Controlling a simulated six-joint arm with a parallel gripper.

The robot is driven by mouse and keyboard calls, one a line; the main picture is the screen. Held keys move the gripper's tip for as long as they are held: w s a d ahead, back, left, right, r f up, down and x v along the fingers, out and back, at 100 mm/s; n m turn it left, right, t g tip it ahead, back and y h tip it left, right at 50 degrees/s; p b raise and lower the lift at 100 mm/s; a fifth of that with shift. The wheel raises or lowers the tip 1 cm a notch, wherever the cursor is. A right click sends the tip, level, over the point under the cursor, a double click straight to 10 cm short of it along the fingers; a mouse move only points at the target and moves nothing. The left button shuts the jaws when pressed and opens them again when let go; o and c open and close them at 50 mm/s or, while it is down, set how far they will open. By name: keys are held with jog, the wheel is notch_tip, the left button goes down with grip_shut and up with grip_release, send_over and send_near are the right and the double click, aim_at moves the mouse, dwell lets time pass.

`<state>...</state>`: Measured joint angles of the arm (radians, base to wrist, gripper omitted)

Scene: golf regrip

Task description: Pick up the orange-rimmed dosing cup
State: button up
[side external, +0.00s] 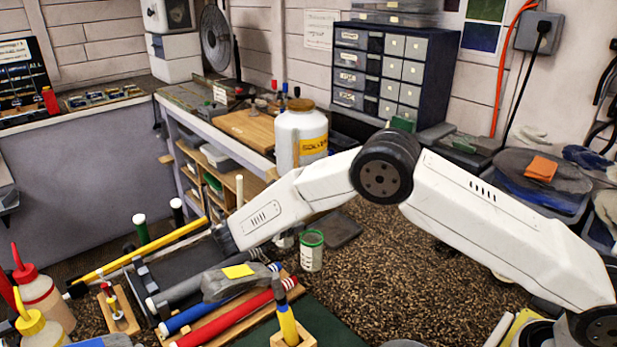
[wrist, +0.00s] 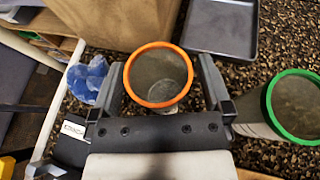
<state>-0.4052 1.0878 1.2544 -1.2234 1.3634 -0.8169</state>
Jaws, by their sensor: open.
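The orange-rimmed dosing cup (wrist: 160,78) stands open side up in the wrist view, its greyish inside showing. My gripper (wrist: 161,75) is open, with one finger to the left of the cup and one to the right. The cup's rim lies between the fingers; I cannot tell whether either finger touches it. In the side view my arm hides the orange-rimmed cup and I cannot make out the fingertips.
A green-rimmed cup (wrist: 297,106) stands close to the right of my gripper; it also shows in the side view (side external: 312,252). A dark tray (wrist: 222,28) lies beyond. A blue crumpled thing (wrist: 87,80) is just left of the left finger. Hammers and grips crowd the front.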

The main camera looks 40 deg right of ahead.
jog(key=shift+d+f, duration=0.1)
jog(key=shift+d, duration=0.15)
dwell(0.3)
jog(key=c, duration=1.2)
